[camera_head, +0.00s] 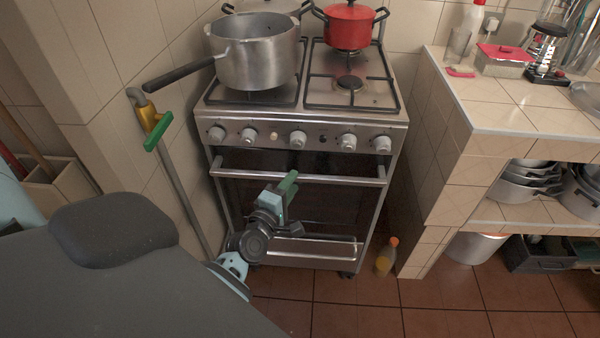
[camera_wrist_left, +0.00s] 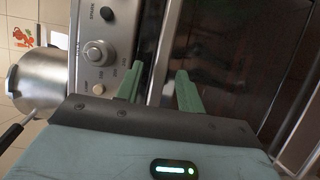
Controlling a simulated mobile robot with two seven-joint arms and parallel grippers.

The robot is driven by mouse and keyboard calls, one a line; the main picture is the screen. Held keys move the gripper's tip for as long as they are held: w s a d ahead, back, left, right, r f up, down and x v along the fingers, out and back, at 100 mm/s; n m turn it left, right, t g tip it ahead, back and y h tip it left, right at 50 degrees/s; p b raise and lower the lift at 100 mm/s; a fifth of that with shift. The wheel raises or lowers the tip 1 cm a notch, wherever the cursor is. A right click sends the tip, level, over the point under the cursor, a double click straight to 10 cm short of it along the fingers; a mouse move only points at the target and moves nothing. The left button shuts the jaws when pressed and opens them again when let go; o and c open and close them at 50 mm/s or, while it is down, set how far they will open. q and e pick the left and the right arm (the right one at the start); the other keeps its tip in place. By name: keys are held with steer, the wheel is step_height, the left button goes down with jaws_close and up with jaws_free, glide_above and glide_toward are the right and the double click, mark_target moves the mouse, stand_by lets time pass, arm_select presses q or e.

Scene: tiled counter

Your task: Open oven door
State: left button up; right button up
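The oven door (camera_head: 325,210) is shut, a dark glass panel below the stove's knobs. Its horizontal metal handle (camera_head: 345,180) runs across the top of the door. My left gripper (camera_head: 288,186) is in front of the door at the handle, left of its middle. In the left wrist view, its two green fingers (camera_wrist_left: 160,80) are apart, and the handle bar (camera_wrist_left: 167,50) appears between them. I cannot tell whether they touch it. The wrist view is turned sideways, with the knob panel on the left and the dark door on the right. My right gripper is not in view.
A grey pot (camera_head: 255,65) with a long handle and a red pot (camera_head: 348,28) stand on the stove. A yellow gas valve with hose (camera_head: 155,125) is on the left wall. A bottle (camera_head: 386,258) stands on the floor right of the oven, beside the tiled counter (camera_head: 500,100).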

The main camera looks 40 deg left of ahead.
arm_select(q)
steer(key=w, duration=0.5)
steer(key=shift+w+a, duration=0.1)
steer(key=shift+a, duration=0.3)
jaws_close()
